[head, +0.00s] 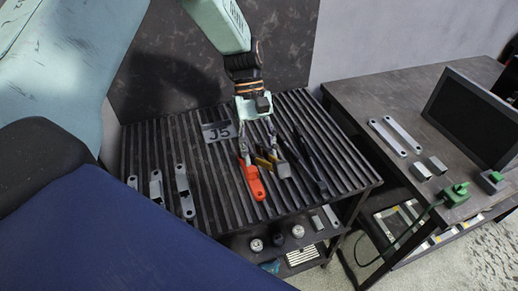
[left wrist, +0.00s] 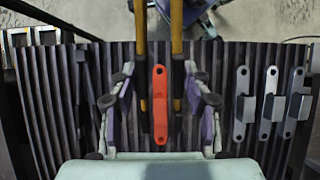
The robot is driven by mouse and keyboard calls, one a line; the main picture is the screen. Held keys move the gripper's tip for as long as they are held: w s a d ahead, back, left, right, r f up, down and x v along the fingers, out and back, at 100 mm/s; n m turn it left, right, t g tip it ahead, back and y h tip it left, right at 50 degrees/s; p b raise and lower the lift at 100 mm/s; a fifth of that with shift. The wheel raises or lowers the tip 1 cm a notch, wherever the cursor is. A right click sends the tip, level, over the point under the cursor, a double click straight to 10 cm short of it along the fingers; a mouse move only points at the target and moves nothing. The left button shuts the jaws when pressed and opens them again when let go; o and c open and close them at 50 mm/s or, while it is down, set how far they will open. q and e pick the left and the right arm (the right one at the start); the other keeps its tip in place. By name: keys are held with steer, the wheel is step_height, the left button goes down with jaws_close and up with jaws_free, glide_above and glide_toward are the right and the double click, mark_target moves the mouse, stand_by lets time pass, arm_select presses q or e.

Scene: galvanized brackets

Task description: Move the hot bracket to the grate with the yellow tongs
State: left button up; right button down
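The hot bracket (head: 252,182), glowing orange-red, lies on the dark slatted table top (head: 222,188); it also shows in the left wrist view (left wrist: 160,105). The yellow tongs (head: 264,162) are just right of it in the head view. In the left wrist view their two yellow arms (left wrist: 142,55) run on either side of the bracket. My left gripper (head: 260,152) is above the slats, its fingers spread outside the tong arms in the left wrist view (left wrist: 159,72). I see no clear contact with the tongs. My right gripper is not in view.
Several grey brackets (head: 184,190) lie at the left of the slats. A plate marked J5 (head: 218,131) lies behind. Dark tongs (head: 312,163) lie at the right. A second table (head: 375,103) stands right, with a dark screen (head: 474,115) and green connector (head: 457,194).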

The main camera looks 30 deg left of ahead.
arm_select(q)
steer(key=s+d+r+p, duration=0.3)
steer(key=s+d+r, duration=0.1)
steer(key=s, duration=0.3)
steer(key=s+d+r+p, duration=0.3)
steer(key=s+r, duration=0.1)
steer(key=s, duration=0.3)
steer(key=shift+d+r+p, duration=0.25)
steer(key=shift+d+p, duration=0.1)
steer(key=shift+p, duration=0.05)
steer(key=shift+f, duration=0.15)
